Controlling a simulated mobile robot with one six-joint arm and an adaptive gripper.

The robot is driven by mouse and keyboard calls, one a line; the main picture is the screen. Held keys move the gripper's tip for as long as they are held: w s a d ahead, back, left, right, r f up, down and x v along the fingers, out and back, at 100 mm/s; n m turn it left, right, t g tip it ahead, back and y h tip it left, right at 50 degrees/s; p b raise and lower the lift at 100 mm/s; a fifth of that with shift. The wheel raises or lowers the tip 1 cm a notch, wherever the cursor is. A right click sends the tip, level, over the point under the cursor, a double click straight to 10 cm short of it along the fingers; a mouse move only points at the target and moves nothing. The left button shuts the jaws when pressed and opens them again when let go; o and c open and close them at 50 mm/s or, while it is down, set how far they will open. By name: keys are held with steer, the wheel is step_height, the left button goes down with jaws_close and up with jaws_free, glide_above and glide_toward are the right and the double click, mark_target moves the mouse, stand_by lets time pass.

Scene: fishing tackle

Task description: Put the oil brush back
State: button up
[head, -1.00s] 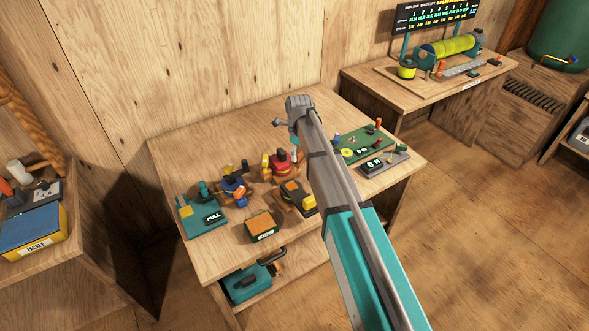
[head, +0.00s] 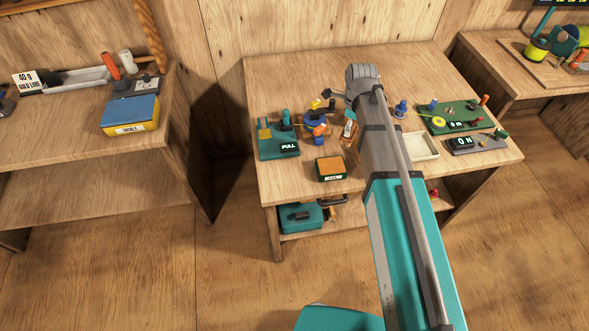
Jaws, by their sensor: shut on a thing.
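My gripper (head: 328,94) is at the end of my arm, over the back part of the middle wooden table (head: 285,75). It is small and dark in the head view, above and behind the blue reel (head: 316,119). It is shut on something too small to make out. I cannot pick out the oil brush with certainty. A teal station with a PULL display (head: 279,140) stands at the table's front left. My arm hides part of the table's middle.
An orange-topped box (head: 331,169) sits at the front edge. Right of my arm are a cream tray (head: 421,147), a green board (head: 455,118) and an ON device (head: 477,143). A left table holds a tackle box (head: 130,117). The table's back left is clear.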

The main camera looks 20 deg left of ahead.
steer(key=s+a+n, duration=0.3)
steer(key=s, duration=0.6)
steer(key=s+a+f+n+b, duration=0.1)
steer(key=s+a+n, duration=0.2)
steer(key=s, duration=0.7)
steer(key=shift+a+f+n, duration=0.25)
steer(key=shift+a+n, duration=0.15)
steer(key=shift+n, duration=0.2)
steer(key=shift+w+a+f, duration=0.1)
steer(key=w+a+f+b, duration=0.8)
steer(key=w+f+b, duration=0.1)
steer(key=w, duration=0.1)
steer(key=shift+w, duration=0.15)
steer(key=shift+r, duration=0.1)
steer(key=shift+w+a+f+b, duration=0.1)
steer(key=shift+w+f+b, duration=0.1)
steer(key=shift+f+b, duration=0.3)
steer(key=shift+w+a+f+b, duration=0.15)
steer(key=shift+f+b, duration=0.2)
steer(key=shift+b, duration=0.2)
steer(key=shift+f+b, duration=1.2)
steer(key=shift+f, duration=0.2)
